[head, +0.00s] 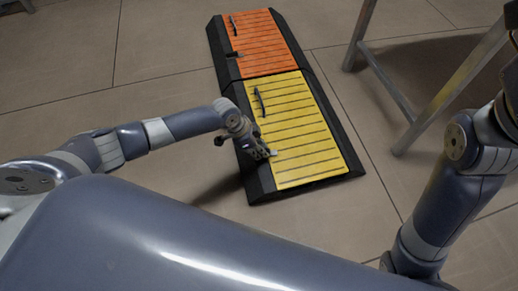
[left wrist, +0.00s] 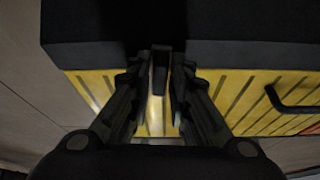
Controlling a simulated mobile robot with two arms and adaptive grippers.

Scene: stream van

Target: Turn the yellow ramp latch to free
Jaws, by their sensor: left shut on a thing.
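A yellow ramp (head: 300,135) with dark slats and black edges lies on the floor in the head view. It carries a dark handle (head: 258,102) near its upper left, which also shows in the left wrist view (left wrist: 288,98). My left gripper (head: 268,153) is at the ramp's left edge, low down. In the left wrist view its fingers (left wrist: 160,85) are closed around a small dark upright piece (left wrist: 160,72), apparently the latch, against the yellow surface (left wrist: 95,88). The latch is mostly hidden by the gripper in the head view. My right gripper is out of view.
An orange ramp (head: 264,45) with its own dark handle (head: 233,25) and dark latch (head: 236,55) joins the yellow one at its far end. A metal-legged frame (head: 425,115) stands at the right. The tiled floor left of the ramps is clear.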

